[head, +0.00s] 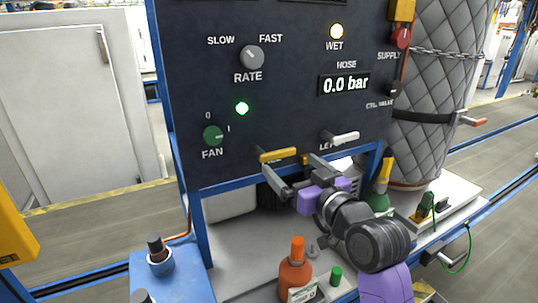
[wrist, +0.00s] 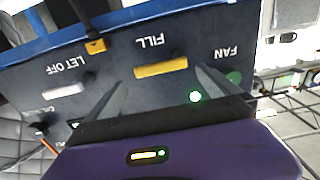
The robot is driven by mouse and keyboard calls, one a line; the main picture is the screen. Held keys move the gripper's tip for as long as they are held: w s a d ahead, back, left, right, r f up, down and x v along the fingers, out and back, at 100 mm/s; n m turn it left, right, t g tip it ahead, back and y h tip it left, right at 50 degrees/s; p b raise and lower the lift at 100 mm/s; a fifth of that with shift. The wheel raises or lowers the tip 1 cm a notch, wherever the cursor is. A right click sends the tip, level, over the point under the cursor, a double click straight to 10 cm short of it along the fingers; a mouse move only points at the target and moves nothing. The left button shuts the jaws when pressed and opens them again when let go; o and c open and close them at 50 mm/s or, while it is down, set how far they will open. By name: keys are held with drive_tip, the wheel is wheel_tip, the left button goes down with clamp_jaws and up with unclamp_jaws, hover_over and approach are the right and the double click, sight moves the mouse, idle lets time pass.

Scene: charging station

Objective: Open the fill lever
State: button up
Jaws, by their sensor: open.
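The fill lever is a yellow bar (head: 278,155) low on the dark panel, lying about level. In the wrist view, which is upside down, the yellow lever (wrist: 161,67) sits under the FILL label between my two fingers. My gripper (head: 288,167) is open and empty in front of the panel's lower edge. In the wrist view my gripper (wrist: 159,80) has one finger on each side of the lever, with gaps visible. I cannot tell how far the fingertips are from the panel. The FILL label is hidden in the head view.
The white LET OFF lever (head: 345,137) is to the right of the fill lever. The green FAN knob (head: 213,135) is to its left, near a lit green lamp (head: 242,108). The display (head: 345,85) reads 0.0 bar. An orange bottle (head: 296,275) stands below on the bench.

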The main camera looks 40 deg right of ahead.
sight(279, 155)
drive_tip(key=p+x, duration=0.1)
drive_tip(key=x, duration=0.6)
drive_tip(key=shift+w+p, duration=0.3)
drive_tip(key=shift+p, duration=0.05)
drive_tip(key=shift+c, duration=0.2)
drive_tip(key=c, duration=1.7)
